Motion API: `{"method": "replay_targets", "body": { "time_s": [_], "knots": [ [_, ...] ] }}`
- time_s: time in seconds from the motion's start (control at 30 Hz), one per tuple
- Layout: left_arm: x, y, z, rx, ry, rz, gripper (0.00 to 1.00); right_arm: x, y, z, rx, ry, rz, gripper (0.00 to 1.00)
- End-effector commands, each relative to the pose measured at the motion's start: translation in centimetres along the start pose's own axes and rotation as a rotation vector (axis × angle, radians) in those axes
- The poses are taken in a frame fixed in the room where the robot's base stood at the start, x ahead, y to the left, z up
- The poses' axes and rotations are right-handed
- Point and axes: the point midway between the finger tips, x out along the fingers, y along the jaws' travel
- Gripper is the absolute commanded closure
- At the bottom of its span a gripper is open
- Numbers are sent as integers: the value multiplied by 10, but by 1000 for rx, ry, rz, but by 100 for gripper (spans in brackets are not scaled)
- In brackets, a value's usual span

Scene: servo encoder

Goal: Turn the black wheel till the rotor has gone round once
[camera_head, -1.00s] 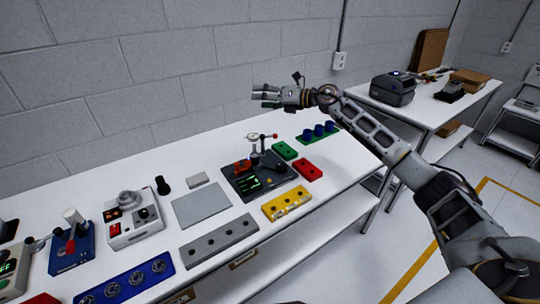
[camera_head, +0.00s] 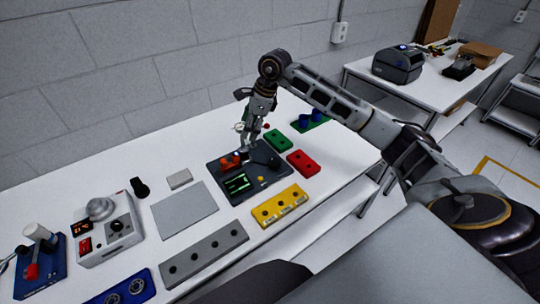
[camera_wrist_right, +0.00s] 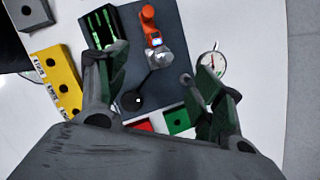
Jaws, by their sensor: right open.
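The dark grey panel (camera_head: 225,184) lies on the white bench. In the right wrist view the panel (camera_wrist_right: 188,25) carries a green-lit display (camera_wrist_right: 103,28), an orange part (camera_wrist_right: 149,22), and a pale metal part (camera_wrist_right: 158,57) below it. A black round piece (camera_wrist_right: 132,101) with a thin dark bar lies nearer the wrist; I take it for the black wheel. I cannot tell for sure which part is the rotor. My right gripper (camera_head: 246,148) points down above the panel; in its wrist view (camera_wrist_right: 160,82) the fingers are apart and nothing is between their tips. My left gripper is out of view.
A dial gauge (camera_wrist_right: 212,63) stands beside the right finger. Yellow (camera_head: 280,206), red (camera_head: 303,163) and green (camera_head: 277,140) blocks lie around the panel. A grey plate (camera_head: 184,210) and a grey holed block (camera_head: 205,252) lie to its left. A wall stands behind the bench.

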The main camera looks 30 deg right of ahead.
Motion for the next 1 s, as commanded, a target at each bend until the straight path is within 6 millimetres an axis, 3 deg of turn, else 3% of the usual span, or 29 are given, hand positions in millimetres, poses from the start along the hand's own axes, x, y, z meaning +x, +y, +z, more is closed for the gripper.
{"method": "replay_targets", "body": {
  "time_s": [0.2,0.4,1.0],
  "knots": [
    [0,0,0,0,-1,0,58,-6,2,-47,-77,217,16,33],
    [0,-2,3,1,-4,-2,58,-14,14,-76,-147,345,89,33],
    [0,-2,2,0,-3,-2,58,-15,17,-80,-208,361,115,33]
  ]
}}
